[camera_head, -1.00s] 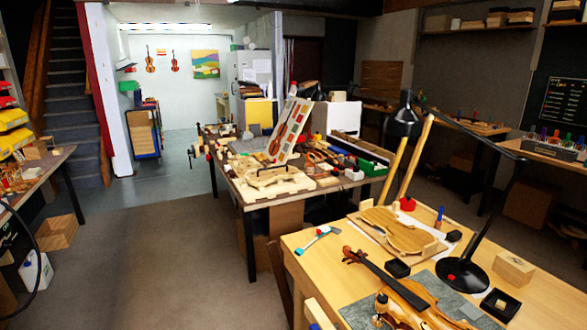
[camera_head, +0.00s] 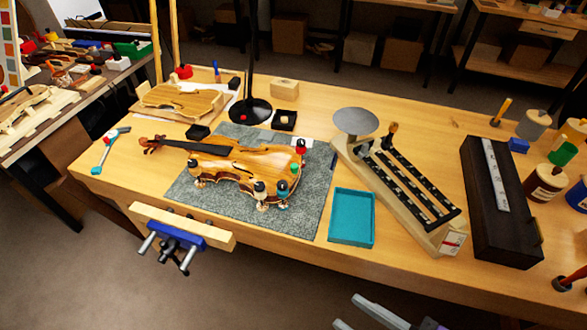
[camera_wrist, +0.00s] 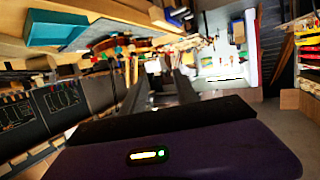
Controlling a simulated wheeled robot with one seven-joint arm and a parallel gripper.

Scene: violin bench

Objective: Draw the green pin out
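I cannot make out with certainty a green pin in the head view. A clamp with a green-teal knob (camera_head: 282,187) stands at the violin's lower edge, among clamps with red, black and pale knobs. The violin (camera_head: 235,163) lies on a grey mat (camera_head: 315,190). In the wrist view, my gripper (camera_wrist: 160,82) has its two dark fingers apart, with nothing seen between them. In the head view, grey parts of my gripper (camera_head: 385,314) show at the bottom edge, off the front of the bench and well away from the violin.
A teal tray (camera_head: 352,218) lies right of the mat. A sloped wooden stand (camera_head: 440,238) and a dark long box (camera_head: 505,215) stand beyond it. Jars (camera_head: 545,183) crowd the right edge. A blue vise (camera_head: 170,238) juts from the front edge. A lamp base (camera_head: 250,110) stands behind.

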